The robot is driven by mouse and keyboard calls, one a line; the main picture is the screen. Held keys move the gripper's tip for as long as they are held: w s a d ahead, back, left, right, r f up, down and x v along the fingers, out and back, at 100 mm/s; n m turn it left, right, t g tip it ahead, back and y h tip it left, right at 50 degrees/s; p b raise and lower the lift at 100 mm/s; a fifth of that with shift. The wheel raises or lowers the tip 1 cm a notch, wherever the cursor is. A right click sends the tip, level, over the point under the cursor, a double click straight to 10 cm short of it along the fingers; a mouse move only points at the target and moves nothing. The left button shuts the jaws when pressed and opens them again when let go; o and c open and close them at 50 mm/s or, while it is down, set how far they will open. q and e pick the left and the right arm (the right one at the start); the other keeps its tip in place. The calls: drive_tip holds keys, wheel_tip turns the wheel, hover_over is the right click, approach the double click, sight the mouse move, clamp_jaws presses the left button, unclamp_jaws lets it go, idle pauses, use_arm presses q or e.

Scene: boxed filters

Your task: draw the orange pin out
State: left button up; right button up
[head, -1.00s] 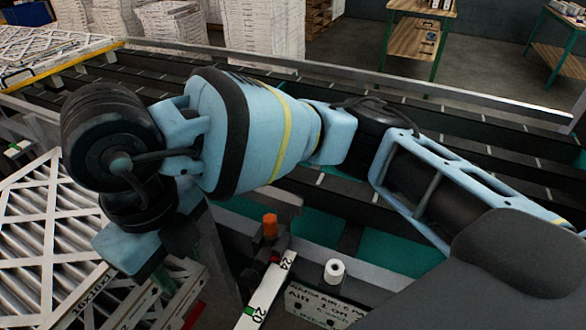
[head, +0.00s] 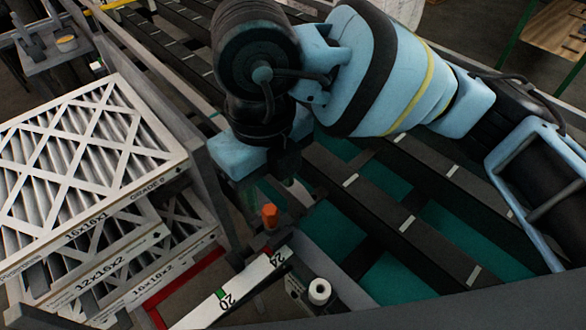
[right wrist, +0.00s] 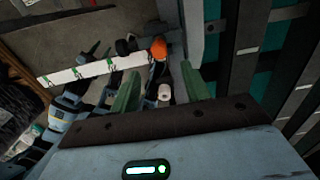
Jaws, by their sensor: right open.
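The orange pin (head: 269,216) stands upright near the far end of a white numbered strip (head: 222,300), at the corner of a dark frame. In the right wrist view the orange pin (right wrist: 158,48) shows beyond the fingertips, roughly between them. My right gripper (head: 280,190) is just behind and above the pin in the head view, with its fingers partly hidden by its own body. In the right wrist view my right gripper (right wrist: 158,76) has its two green fingers wide apart with nothing held. My left gripper is in neither view.
Boxed pleated filters (head: 85,150) are stacked at the left, close to the gripper. A white roll (head: 319,291) stands right of the strip. A grey upright post (head: 220,195) is left of the pin. Dark conveyor rails (head: 430,235) run behind and right.

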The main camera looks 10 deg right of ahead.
sight(272, 212)
drive_tip(key=shift+d+f, duration=0.1)
drive_tip(key=shift+f, duration=0.05)
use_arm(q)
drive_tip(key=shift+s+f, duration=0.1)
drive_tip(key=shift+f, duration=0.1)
use_arm(e)
drive_tip(key=shift+f, duration=3.75)
clamp_jaws()
